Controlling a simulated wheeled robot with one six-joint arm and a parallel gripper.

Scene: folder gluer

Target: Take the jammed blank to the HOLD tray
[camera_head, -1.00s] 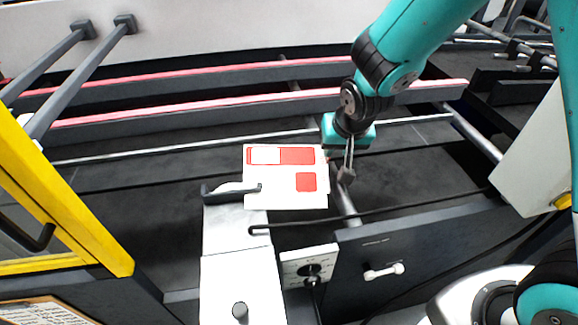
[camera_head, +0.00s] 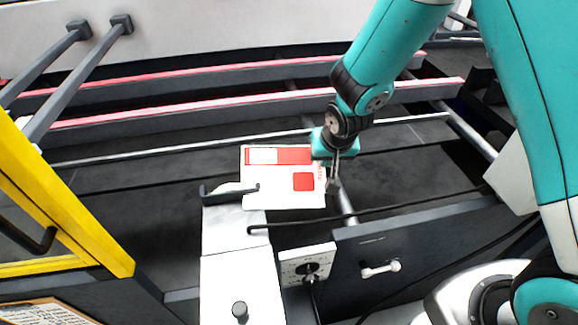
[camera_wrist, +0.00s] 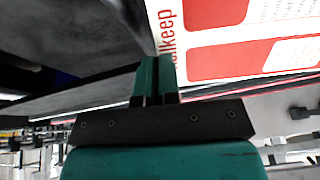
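The blank (camera_head: 283,182) is a white flat sheet with red panels, lying near the middle of the machine in the head view. Its left part meets a dark bracket and the white plate. My gripper (camera_head: 333,184) is at the blank's right edge. In the wrist view the blank (camera_wrist: 276,38) fills the upper right, and my gripper's two fingers (camera_wrist: 157,72) are close together at its edge, covering part of the red lettering. I cannot tell whether they are closed on it. No HOLD tray is recognisable.
A yellow guard frame (camera_head: 62,190) stands at the left. Pink-topped rails (camera_head: 250,104) run across behind the blank. A dark rod (camera_head: 390,212) crosses in front of it. A control box with a knob (camera_head: 308,264) and a grey panel with a white handle (camera_head: 381,269) are nearer.

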